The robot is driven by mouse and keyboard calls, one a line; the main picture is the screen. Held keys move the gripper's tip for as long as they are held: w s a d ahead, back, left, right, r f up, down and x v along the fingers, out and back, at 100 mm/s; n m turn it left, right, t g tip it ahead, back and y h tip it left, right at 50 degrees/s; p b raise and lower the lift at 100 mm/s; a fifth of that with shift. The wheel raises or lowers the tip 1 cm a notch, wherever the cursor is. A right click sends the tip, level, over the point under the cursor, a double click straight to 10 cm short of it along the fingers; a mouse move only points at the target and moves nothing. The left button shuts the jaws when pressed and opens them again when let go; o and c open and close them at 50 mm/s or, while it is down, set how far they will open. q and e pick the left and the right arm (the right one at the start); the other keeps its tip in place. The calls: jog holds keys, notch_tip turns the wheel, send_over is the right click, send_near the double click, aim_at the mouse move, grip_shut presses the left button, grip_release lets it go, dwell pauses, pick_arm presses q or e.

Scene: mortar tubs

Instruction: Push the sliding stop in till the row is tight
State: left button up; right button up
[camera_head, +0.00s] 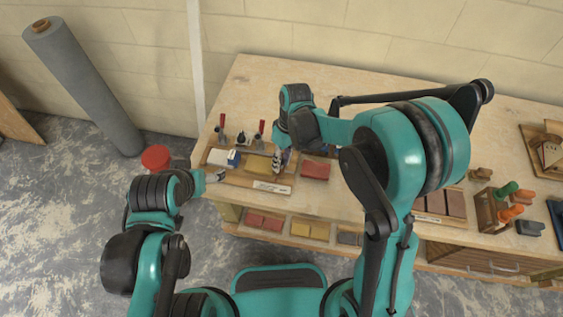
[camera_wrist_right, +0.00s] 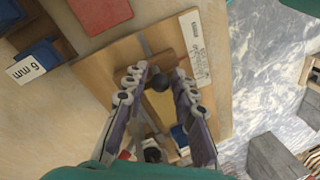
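In the right wrist view a wooden jig board (camera_wrist_right: 115,65) carries a wooden block (camera_wrist_right: 170,66), which looks like the sliding stop, with a round black knob (camera_wrist_right: 159,83). A yellow tile (camera_wrist_right: 160,104) lies beyond the knob, partly hidden by my fingers. My right gripper (camera_wrist_right: 160,84) is open, its fingers on either side of the knob with gaps visible. In the head view my right gripper (camera_head: 279,162) is over the right part of the jig (camera_head: 237,180) and hides the stop. My left gripper (camera_head: 216,177) is at the jig's left front; its fingers are too small to read.
A red tile (camera_head: 315,170) lies right of the jig. Red-handled tools (camera_head: 222,128) stand behind it. A rack with green and orange handles (camera_head: 492,208) stands farther right. A shelf below holds several tiles (camera_head: 264,221). A grey roll (camera_head: 88,90) leans at the wall.

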aim_at(266, 166)
jog(key=shift+f, duration=0.1)
grip_shut()
jog(key=shift+w+a, duration=0.2)
jog(key=shift+a, duration=0.55)
jog(key=shift+w+a, duration=0.2)
jog(key=shift+a, duration=0.6)
jog(key=shift+w+a, duration=0.2)
jog(key=shift+a, duration=0.55)
jog(key=shift+d, duration=0.1)
grip_release()
notch_tip(266, 166, up, 12)
jog(key=w+d, duration=0.1)
jog(key=shift+w+d, duration=0.3)
